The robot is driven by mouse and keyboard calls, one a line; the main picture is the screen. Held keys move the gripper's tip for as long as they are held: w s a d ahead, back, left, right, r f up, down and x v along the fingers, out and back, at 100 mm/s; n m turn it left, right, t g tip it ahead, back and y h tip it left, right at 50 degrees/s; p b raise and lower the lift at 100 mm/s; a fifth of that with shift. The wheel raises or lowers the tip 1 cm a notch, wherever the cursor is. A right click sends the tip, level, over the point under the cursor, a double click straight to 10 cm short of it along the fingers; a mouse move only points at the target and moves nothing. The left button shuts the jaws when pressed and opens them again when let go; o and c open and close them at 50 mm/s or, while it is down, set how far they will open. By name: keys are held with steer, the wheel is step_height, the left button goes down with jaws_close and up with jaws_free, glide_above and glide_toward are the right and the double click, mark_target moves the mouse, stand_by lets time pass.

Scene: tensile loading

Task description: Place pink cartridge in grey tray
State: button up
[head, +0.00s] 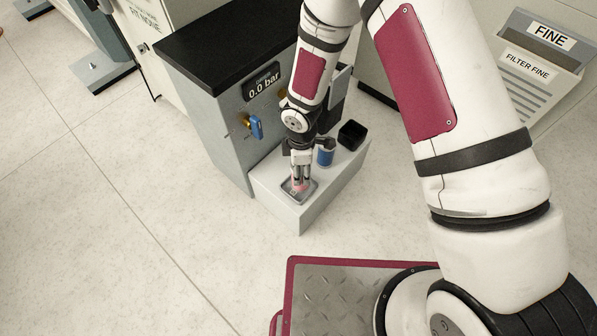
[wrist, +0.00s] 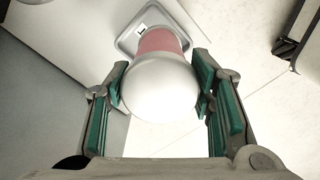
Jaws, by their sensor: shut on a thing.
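The pink cartridge (head: 299,187) shows as a small pink patch below my gripper (head: 301,174) in the head view. In the wrist view the cartridge has a rounded silver end (wrist: 160,92) and a pink body (wrist: 160,42). The green-padded fingers of my gripper (wrist: 160,88) are shut on the silver end, one on each side. The grey tray (head: 312,190) lies on a pale block, beneath the cartridge. Its rim also shows beyond the cartridge in the wrist view (wrist: 128,42). I cannot tell whether the cartridge touches the tray floor.
The pale block (head: 285,208) also carries a blue cylinder (head: 326,153) and a black open box (head: 352,135) behind the tray. A grey cabinet with a black top (head: 225,40), a 0.0 bar display (head: 262,82) and a blue handle (head: 256,127) adjoins it.

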steer(key=shift+w+a+f+b, duration=0.15)
steer(key=shift+f+b, duration=0.25)
steer(key=shift+f, duration=0.2)
steer(key=shift+w+a+f+b, duration=0.1)
steer(key=shift+w+f+b, duration=0.1)
steer(key=shift+f+b, duration=0.3)
steer(key=shift+w+a+f+b, duration=0.15)
steer(key=shift+f+b, duration=0.1)
steer(key=shift+f, duration=0.45)
steer(key=shift+f, duration=0.15)
steer(key=o, duration=1.5)
step_height(320, 180, up, 12)
steer(key=p, duration=0.5)
steer(key=shift+d+r, duration=0.1)
steer(key=shift+r, duration=0.1)
